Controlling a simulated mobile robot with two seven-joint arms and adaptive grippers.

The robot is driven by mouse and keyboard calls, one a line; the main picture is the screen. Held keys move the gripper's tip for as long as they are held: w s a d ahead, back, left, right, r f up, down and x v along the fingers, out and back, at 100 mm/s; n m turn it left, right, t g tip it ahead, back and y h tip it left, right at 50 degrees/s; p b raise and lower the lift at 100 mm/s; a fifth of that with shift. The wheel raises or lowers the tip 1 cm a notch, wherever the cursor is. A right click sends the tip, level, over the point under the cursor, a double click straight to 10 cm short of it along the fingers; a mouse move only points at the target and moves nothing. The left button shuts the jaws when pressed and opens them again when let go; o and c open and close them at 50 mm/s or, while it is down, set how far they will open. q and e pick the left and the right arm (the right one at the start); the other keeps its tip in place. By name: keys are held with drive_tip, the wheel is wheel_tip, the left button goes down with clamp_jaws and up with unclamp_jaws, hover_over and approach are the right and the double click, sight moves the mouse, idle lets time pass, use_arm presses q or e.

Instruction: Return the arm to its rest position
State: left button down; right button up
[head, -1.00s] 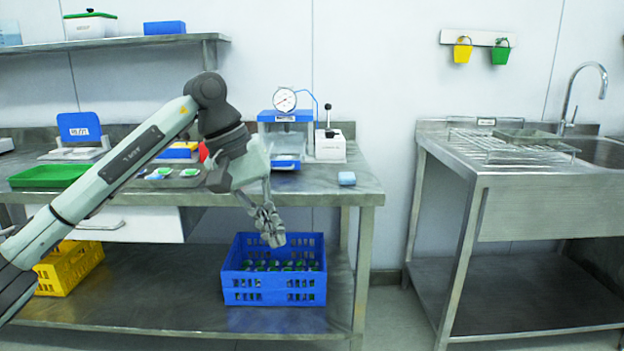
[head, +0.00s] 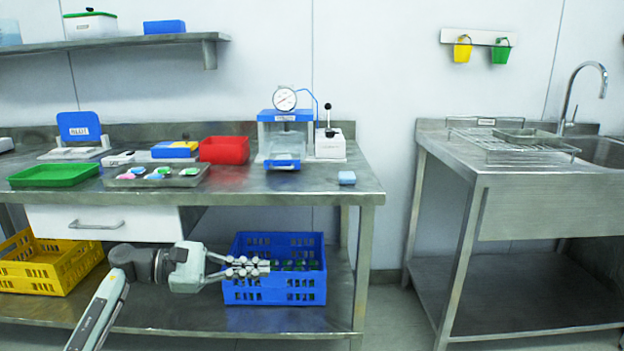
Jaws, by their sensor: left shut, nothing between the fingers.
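My left gripper (head: 262,267) is low in the head view, in front of the workbench. Its fingers point right and are shut with nothing between them. In the picture the fingertips overlap the left part of the blue crate (head: 275,293) on the lower shelf; I cannot tell how far in front of it they are. My left forearm rises from the bottom edge at the left. My right gripper is not in view.
The workbench (head: 320,190) carries a green tray (head: 53,175), a grey tray (head: 120,182) with small coloured items, a red bin (head: 224,150) and a gauge press (head: 285,128). A yellow crate (head: 50,272) stands lower left. A sink table (head: 540,200) is at right.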

use_arm(q)
drive_tip(key=w+a+r+n+t+y, duration=0.1)
drive_tip(key=w+a+r+n+t, duration=0.5)
drive_tip(key=n, duration=0.4)
drive_tip(key=w+a+r+n+t+y, duration=0.1)
drive_tip(key=w+a+r+n+t, duration=0.3)
drive_tip(key=w+r+n+t, duration=0.35)
drive_tip(key=w+a+f+n+t+y, duration=0.1)
drive_tip(key=w+a+n+t+y, duration=0.3)
drive_tip(key=a+n+y, duration=1.05)
drive_tip(key=a+f+n+g+y, duration=0.45)
drive_tip(key=f+n+g, duration=0.25)
drive_tip(key=f+n, duration=1)
drive_tip(key=s+d+f+n+g+h, duration=0.1)
drive_tip(key=s+d+f+n+g, duration=0.15)
drive_tip(key=s+f, duration=0.85)
drive_tip(key=s+d+f+n+g+h, duration=0.2)
drive_tip(key=s+f+n+g, duration=0.2)
drive_tip(key=s+f, duration=0.75)
drive_tip(key=s+d+f+g, duration=0.2)
drive_tip(key=s+d+f, duration=0.2)
drive_tip(key=s+f, duration=0.7)
drive_tip(key=s+d+f+g+h, duration=0.1)
drive_tip(key=s+d+f+g, duration=0.2)
drive_tip(key=s+f, duration=0.9)
drive_tip(key=s, duration=0.8)
drive_tip(key=shift+d, duration=0.35)
